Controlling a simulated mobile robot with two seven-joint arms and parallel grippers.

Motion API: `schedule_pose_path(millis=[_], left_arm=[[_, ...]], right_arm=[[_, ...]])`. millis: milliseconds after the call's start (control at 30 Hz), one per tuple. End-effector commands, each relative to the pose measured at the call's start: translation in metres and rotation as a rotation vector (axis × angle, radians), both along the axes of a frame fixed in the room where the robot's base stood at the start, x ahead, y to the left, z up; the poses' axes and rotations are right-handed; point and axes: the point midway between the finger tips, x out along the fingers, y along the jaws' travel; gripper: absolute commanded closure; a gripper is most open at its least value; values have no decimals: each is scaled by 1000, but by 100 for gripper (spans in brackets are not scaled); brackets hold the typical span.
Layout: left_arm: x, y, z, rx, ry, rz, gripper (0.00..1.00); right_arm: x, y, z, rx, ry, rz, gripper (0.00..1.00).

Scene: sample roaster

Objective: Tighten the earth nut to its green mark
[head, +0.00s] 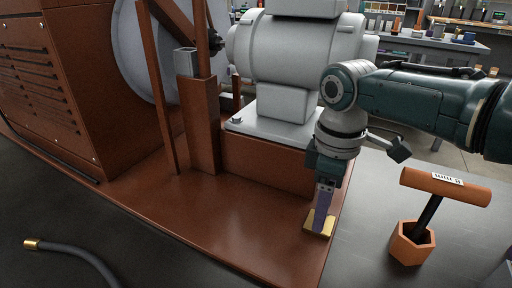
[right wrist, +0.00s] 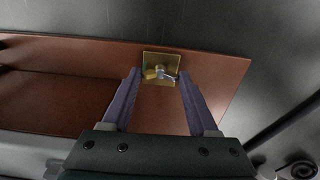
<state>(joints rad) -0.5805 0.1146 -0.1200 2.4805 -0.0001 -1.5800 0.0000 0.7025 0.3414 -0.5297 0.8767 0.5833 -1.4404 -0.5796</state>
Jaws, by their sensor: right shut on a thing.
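The earth nut (right wrist: 161,74) is a small brass and silver fitting on a square brass plate (right wrist: 147,56), in the right wrist view. The plate (head: 318,226) also shows at the front right corner of the brown machine base in the head view. My right gripper (head: 322,208) points down at the plate. Its two purple fingers (right wrist: 160,76) stand on either side of the nut and are shut on it. In the head view the fingers hide the nut. My left gripper is in neither view.
The brown base (head: 215,229) carries a grey motor (head: 290,50) behind my right gripper. A T-handled tool (head: 445,187) stands in a hexagonal holder (head: 411,243) to the right. A grey hose (head: 75,256) with a brass end lies at the front left. A dark worktop surrounds the base.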

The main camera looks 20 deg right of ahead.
Motion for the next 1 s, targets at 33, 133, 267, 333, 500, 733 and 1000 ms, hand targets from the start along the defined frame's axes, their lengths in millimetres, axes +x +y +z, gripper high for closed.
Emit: schedule_pose_path(millis=[33, 133, 267, 333, 500, 733, 1000], left_arm=[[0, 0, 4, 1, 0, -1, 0], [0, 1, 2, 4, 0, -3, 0], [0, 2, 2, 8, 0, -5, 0], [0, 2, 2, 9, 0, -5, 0], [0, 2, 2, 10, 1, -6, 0], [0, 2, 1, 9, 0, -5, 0], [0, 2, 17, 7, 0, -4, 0]], right_arm=[[0, 1, 3, 3, 0, -20, 96], [1, 1, 1, 2, -1, -31, 96], [1, 1, 0, 2, -1, -29, 96], [1, 1, 0, 2, -1, -29, 38], [1, 1, 0, 2, -1, -28, 19], [1, 1, 0, 1, 0, -27, 10], [1, 0, 24, 1, -3, -26, 10]])
